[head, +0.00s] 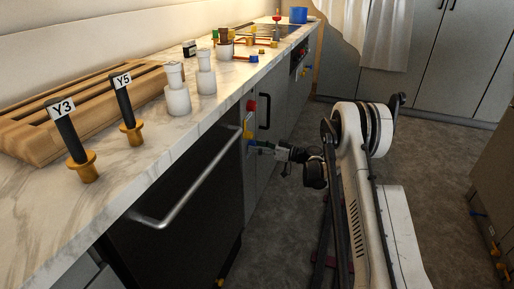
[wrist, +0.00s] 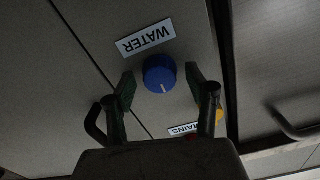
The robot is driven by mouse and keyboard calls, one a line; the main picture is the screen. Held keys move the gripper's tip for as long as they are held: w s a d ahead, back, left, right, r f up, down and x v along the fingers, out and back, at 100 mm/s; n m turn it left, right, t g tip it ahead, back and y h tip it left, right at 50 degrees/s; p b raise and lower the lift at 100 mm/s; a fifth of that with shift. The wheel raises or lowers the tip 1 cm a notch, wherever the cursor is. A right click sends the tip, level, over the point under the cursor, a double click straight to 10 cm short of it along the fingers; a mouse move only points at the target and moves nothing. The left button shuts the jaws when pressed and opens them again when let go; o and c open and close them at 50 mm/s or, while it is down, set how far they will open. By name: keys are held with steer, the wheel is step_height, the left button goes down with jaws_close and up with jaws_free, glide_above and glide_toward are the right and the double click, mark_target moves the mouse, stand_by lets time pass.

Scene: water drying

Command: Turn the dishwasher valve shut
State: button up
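A round blue valve knob (wrist: 159,73) with a pale pointer line sits on a grey cabinet front in the wrist view. A white label reading WATER (wrist: 146,37), upside down in this view, is beside it. No label reading "dishwasher" is legible. My gripper (wrist: 161,84) is open, with one green-padded finger on each side of the knob; I cannot tell whether they touch it. In the head view my gripper (head: 263,148) reaches the cabinet front just beyond the dark dishwasher (head: 170,215). There the knob is mostly hidden by the gripper.
A yellow fitting (wrist: 219,115) and a partly hidden label ending in AINS (wrist: 185,130) are close to the right finger. A red knob (head: 251,105) is above my gripper. The dishwasher's bar handle (head: 185,205) juts out nearby. The countertop (head: 150,150) overhangs; floor on the right is clear.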

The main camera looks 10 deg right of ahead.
steer(key=c, duration=1)
steer(key=shift+c, duration=0.2)
steer(key=shift+m, duration=8.9)
steer(key=o, duration=1.2)
steer(key=shift+c, duration=0.2)
